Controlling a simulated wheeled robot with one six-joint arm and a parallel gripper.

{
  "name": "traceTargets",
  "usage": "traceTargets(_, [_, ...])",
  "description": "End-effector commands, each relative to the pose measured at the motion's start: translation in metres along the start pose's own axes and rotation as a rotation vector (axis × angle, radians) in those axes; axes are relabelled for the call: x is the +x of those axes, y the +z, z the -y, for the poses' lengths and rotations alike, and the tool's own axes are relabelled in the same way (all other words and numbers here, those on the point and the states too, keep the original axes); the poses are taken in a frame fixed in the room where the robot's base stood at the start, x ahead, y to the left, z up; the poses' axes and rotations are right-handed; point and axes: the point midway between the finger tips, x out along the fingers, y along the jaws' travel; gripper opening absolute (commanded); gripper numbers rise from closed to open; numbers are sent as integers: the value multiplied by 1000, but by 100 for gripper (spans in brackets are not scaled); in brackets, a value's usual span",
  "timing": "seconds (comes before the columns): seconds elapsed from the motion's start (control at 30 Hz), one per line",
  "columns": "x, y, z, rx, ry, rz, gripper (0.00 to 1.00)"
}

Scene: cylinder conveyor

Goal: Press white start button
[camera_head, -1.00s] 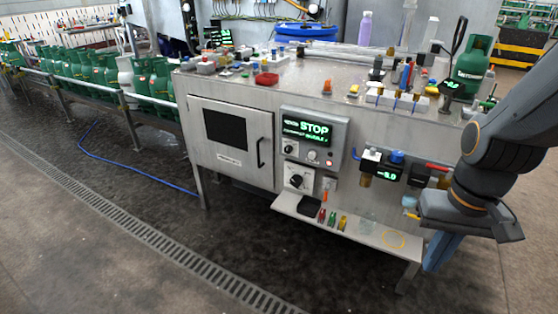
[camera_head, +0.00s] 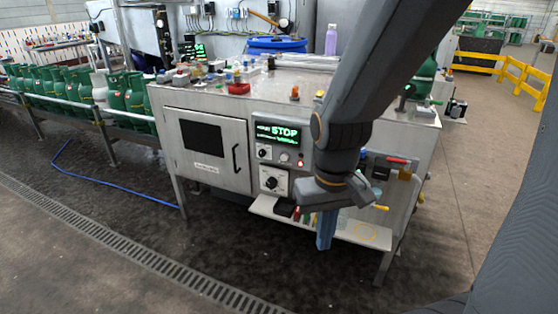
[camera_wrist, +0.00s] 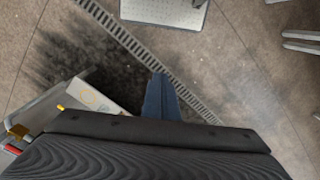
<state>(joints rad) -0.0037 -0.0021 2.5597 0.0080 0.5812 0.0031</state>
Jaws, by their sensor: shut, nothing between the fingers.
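The control panel (camera_head: 262,150) is on the front of the steel cabinet, with a green-lit screen (camera_head: 278,133) reading STOP. Below the screen are a black knob (camera_head: 264,152) and a small whitish round button (camera_head: 284,157). A red light (camera_head: 301,164) is at the panel's lower right. My gripper (camera_head: 325,240) points down, shut and empty, right of and below the panel, in front of the small shelf. Its blue fingers (camera_wrist: 160,98) show together over the floor in the wrist view. The button is not visible in the wrist view.
The small shelf (camera_head: 345,235) juts from the cabinet below the panel, with small coloured items on it. A black rotary switch (camera_head: 272,182) is under the panel. Green gas cylinders (camera_head: 60,85) line the conveyor at left. The floor in front is clear.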

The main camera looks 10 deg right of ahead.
Motion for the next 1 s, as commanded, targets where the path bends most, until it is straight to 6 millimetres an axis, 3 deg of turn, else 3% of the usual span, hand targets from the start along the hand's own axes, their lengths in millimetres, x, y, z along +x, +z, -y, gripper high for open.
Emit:
traceTargets(0.17, [21, -34, -5, -51, 8, -78, 0])
traceTargets(0.27, [44, -79, -7, -121, 23, -188, 0])
traceTargets(0.5, [103, -221, -8, -364, 102, -558, 0])
traceTargets(0.7, [137, -335, 0, -589, 234, -921, 0])
traceTargets(0.83, [148, -386, 8, -704, 337, -1140, 0])
traceTargets(1.0, [152, -420, 16, -792, 452, -1348, 0])
